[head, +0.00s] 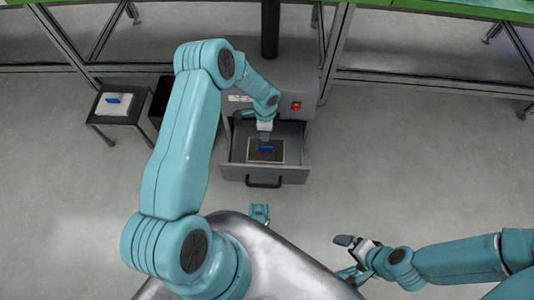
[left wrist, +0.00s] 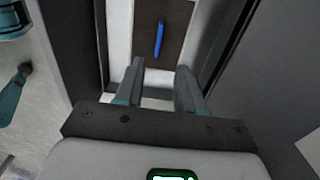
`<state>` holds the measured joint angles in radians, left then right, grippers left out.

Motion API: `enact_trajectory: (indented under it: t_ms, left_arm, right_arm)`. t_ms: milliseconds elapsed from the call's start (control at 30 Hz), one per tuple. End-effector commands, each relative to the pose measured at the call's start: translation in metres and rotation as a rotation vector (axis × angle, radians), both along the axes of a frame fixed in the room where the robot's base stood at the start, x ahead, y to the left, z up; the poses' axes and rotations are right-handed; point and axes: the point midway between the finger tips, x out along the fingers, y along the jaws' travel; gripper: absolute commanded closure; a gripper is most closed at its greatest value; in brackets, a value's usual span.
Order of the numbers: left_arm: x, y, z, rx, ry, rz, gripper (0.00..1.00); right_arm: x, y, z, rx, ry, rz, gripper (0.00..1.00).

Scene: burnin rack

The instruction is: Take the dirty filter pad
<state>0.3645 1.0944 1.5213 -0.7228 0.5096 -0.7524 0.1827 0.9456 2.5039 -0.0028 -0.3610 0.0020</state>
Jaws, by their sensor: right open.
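The dirty filter pad (head: 278,156) is dark, with a blue tab on top, and lies in a pale frame inside the open drawer (head: 237,170). The pad also shows in the left wrist view (left wrist: 178,30), with its blue tab upright in the picture beyond my fingertips. My left gripper (head: 264,137) is above the drawer; in the left wrist view (left wrist: 161,78) its two fingers are apart with nothing between them. The tab looks clear of both fingers. My right gripper (head: 347,257) is open and empty, low at right, away from the drawer.
A white pad (head: 124,105) with a blue tab lies on a small dark table (head: 105,120) at left. A dark bin (head: 160,100) stands between that table and the grey cabinet (head: 300,85), which has a red button (head: 296,106). The floor at right is clear.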

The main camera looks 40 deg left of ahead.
Motion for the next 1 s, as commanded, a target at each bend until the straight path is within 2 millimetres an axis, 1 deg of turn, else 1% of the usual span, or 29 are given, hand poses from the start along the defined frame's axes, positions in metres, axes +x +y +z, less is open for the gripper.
enact_trajectory:
  t_ms: [33, 100, 200, 467, 567, 667, 733, 800, 1000]
  left_arm:
    - [-0.001, 0.0, -0.018, -0.002, 0.001, 0.003, 0.62]
    - [-0.002, 0.0, -0.033, -0.002, 0.001, 0.005, 0.62]
    - [-0.001, 0.001, -0.049, -0.002, 0.001, 0.005, 0.62]
    - [0.0, -0.002, -0.065, -0.002, 0.0, 0.004, 0.62]
    - [0.0, -0.004, -0.079, -0.002, 0.0, 0.003, 0.62]
    - [0.001, -0.007, -0.098, -0.003, -0.001, 0.002, 0.62]
    - [0.001, -0.007, -0.108, -0.003, -0.001, 0.002, 0.62]
    - [0.001, -0.006, -0.112, -0.002, -0.002, 0.002, 0.62]
    - [0.001, -0.006, -0.11, -0.002, -0.002, 0.002, 0.62]
  right_arm:
    - [0.001, -0.001, -0.009, 0.0, -0.002, -0.004, 0.0]
    - [0.002, -0.002, -0.013, -0.002, -0.003, -0.009, 0.0]
    - [0.004, -0.003, -0.018, -0.002, -0.005, -0.014, 0.0]
    - [0.005, -0.005, -0.023, -0.004, -0.008, -0.019, 0.0]
    - [0.006, -0.006, -0.031, -0.004, -0.011, -0.024, 0.0]
    - [0.008, -0.008, -0.041, -0.006, -0.014, -0.032, 0.0]
    - [0.009, -0.008, -0.044, -0.006, -0.015, -0.034, 0.0]
    - [0.01, -0.009, -0.044, -0.007, -0.017, -0.037, 0.0]
    - [0.01, -0.009, -0.042, -0.007, -0.017, -0.037, 0.0]
